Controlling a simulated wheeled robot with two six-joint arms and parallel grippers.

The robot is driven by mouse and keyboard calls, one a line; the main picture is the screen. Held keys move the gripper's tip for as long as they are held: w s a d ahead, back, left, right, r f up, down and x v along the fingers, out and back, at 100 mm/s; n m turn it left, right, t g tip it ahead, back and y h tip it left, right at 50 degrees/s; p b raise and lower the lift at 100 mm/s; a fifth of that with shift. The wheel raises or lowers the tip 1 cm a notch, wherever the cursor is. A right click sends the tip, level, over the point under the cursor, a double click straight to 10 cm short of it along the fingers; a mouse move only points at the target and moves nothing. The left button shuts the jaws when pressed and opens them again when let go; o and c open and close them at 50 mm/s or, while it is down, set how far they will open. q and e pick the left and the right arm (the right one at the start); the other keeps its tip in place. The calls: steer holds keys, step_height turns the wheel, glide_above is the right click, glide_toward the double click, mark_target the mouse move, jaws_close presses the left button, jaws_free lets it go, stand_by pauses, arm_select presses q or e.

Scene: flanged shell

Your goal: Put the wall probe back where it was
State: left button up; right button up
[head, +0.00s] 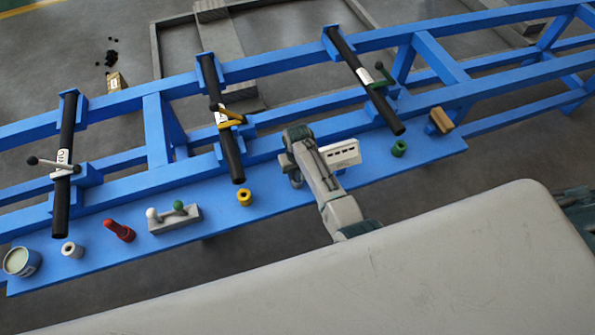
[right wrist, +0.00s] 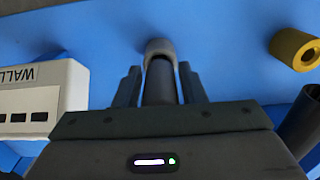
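The wall probe (right wrist: 160,84) is a dark rod with a rounded grey end; in the right wrist view it lies between the two fingers, which press close on both sides. My right gripper (right wrist: 160,90) looks shut on it, low over the blue shelf. In the head view my right gripper (head: 295,172) is just left of a white box (head: 340,154) with dark slots; the box's label begins with "WALL" in the right wrist view (right wrist: 40,105). A small grey part of the probe (head: 297,180) shows below the gripper. Whether it touches the shelf is unclear. My left gripper is not in view.
On the blue shelf (head: 215,208) stand a yellow ring (head: 244,197), a green ring (head: 399,148), a pale ring (head: 72,250), a red piece (head: 119,230), a grey block (head: 175,219) and a tin (head: 22,262). Black tubes (head: 228,150) cross the blue frame.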

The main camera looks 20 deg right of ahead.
steer(key=shift+o, duration=0.9)
step_height(320, 180, up, 12)
steer(key=shift+r+b, duration=0.2)
steer(key=shift+b, duration=0.1)
steer(key=shift+a, duration=0.1)
